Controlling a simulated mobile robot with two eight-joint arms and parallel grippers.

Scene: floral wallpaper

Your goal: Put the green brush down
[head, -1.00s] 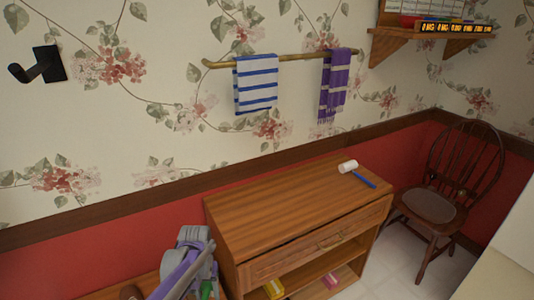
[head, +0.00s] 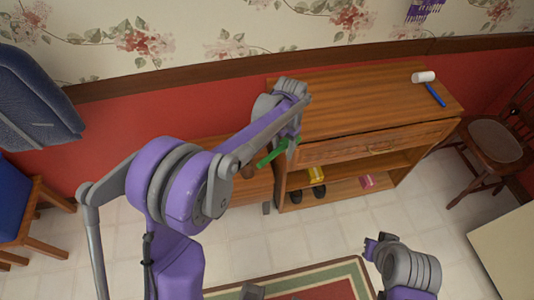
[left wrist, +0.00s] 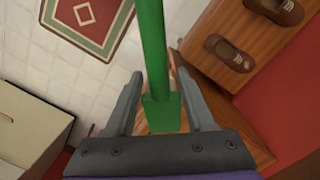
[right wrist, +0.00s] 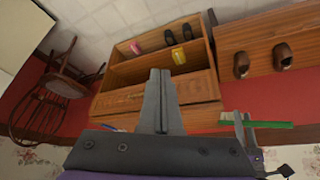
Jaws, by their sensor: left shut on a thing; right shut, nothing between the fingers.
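The green brush (head: 271,153) is held in my left gripper (head: 291,142), near the left front corner of the wooden cabinet (head: 345,107). In the left wrist view, the brush's green handle (left wrist: 153,45) runs up between the two fingers (left wrist: 159,80), with floor and a bench behind it. The right wrist view shows the brush (right wrist: 272,124) sideways in the left gripper (right wrist: 243,127). I cannot tell whether it touches the cabinet. My right gripper (head: 374,246) is low in front of the cabinet; its fingers (right wrist: 160,97) are together and empty.
A white-headed mallet with a blue handle (head: 435,95) lies at the right of the cabinet top; the rest of the top looks clear. A bench with brown shoes (right wrist: 281,53) adjoins the cabinet's left. A chair (head: 496,140) stands right. Yellow and pink items and dark shoes occupy the shelf.

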